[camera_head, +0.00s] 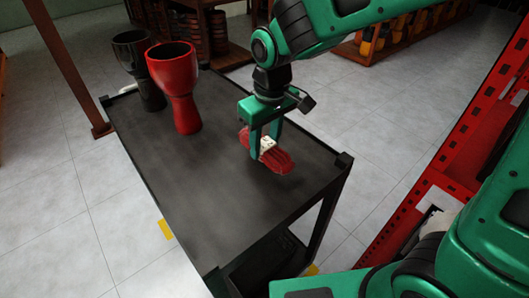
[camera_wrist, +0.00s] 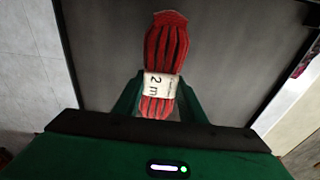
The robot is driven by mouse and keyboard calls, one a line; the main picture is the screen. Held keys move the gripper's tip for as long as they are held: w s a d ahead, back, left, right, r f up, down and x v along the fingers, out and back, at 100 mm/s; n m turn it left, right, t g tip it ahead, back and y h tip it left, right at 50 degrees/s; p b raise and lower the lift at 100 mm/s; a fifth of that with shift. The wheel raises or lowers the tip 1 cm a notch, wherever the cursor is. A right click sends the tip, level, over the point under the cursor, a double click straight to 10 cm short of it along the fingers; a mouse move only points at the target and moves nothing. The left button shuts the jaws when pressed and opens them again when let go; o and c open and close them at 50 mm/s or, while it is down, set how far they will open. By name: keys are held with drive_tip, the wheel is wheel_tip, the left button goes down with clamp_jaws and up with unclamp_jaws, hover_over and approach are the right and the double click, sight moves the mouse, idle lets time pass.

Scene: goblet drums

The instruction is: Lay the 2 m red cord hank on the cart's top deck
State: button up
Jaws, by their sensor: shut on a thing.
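The red cord hank (camera_head: 281,160) is over the right part of the black cart's top deck (camera_head: 195,185). In the wrist view the hank (camera_wrist: 166,45) shows a white band marked "2 m" around its middle. My gripper (camera_head: 266,148) is shut on the hank at this band, with a green finger on each side in the wrist view (camera_wrist: 159,95). The fingers point down at the deck. I cannot tell whether the hank touches the deck or hangs just above it.
A red goblet drum (camera_head: 180,85) and a black goblet drum (camera_head: 138,68) stand at the deck's far left end. The deck's near half is bare. A red rack (camera_head: 450,160) stands to the right. Shelves with drums (camera_head: 385,35) are at the back.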

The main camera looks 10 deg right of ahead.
sight(270, 144)
drive_tip(key=shift+w+d+f, duration=0.2)
drive_tip(key=shift+d+f, duration=0.05)
drive_tip(key=shift+f, duration=1.9)
drive_tip(key=shift+f, duration=0.15)
drive_tip(key=o, duration=1.1)
drive_tip(key=r, duration=0.8)
drive_tip(key=s+r, duration=0.1)
drive_tip(key=r, duration=0.3)
drive_tip(key=shift+s+d+r, duration=0.1)
drive_tip(key=shift+d+r, duration=0.05)
drive_tip(key=shift+d, duration=0.25)
